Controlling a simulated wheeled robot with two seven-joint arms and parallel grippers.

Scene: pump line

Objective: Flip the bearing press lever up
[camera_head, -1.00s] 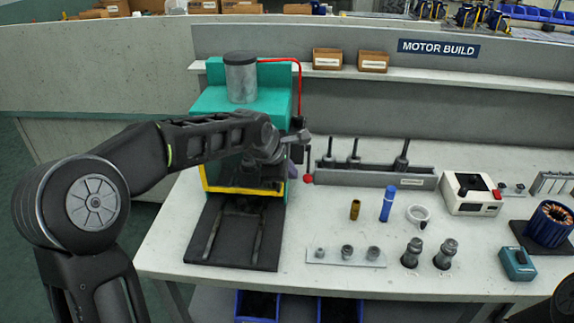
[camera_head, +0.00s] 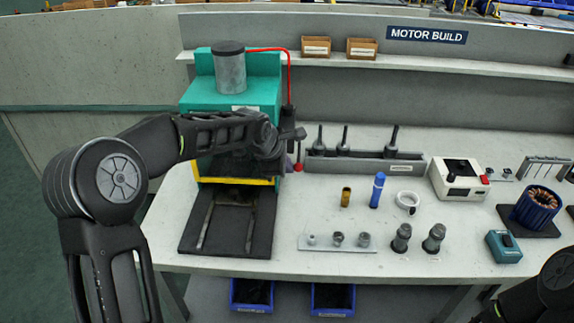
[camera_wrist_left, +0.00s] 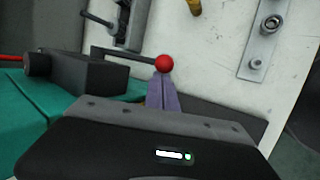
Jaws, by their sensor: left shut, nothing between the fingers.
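The bearing press (camera_head: 237,95) is a green machine with a grey cylinder on top, at the left of the bench. Its lever ends in a red ball knob (camera_head: 298,168), low at the press's right side. In the left wrist view the red knob (camera_wrist_left: 164,63) sits on a thin dark lever arm (camera_wrist_left: 128,56) that extends from a black block. My left gripper (camera_head: 290,164) is shut and empty beside the knob. Its purple fingertips (camera_wrist_left: 162,82) are right at the knob; I cannot tell whether they touch it. My right gripper is out of view.
A grey rack (camera_head: 365,167) with upright black tools stands right of the lever. A brass sleeve (camera_head: 346,197), a blue cylinder (camera_head: 377,190) and a white ring (camera_head: 408,200) stand in front of it. A plate with small fittings (camera_head: 337,242) lies nearer the front edge.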

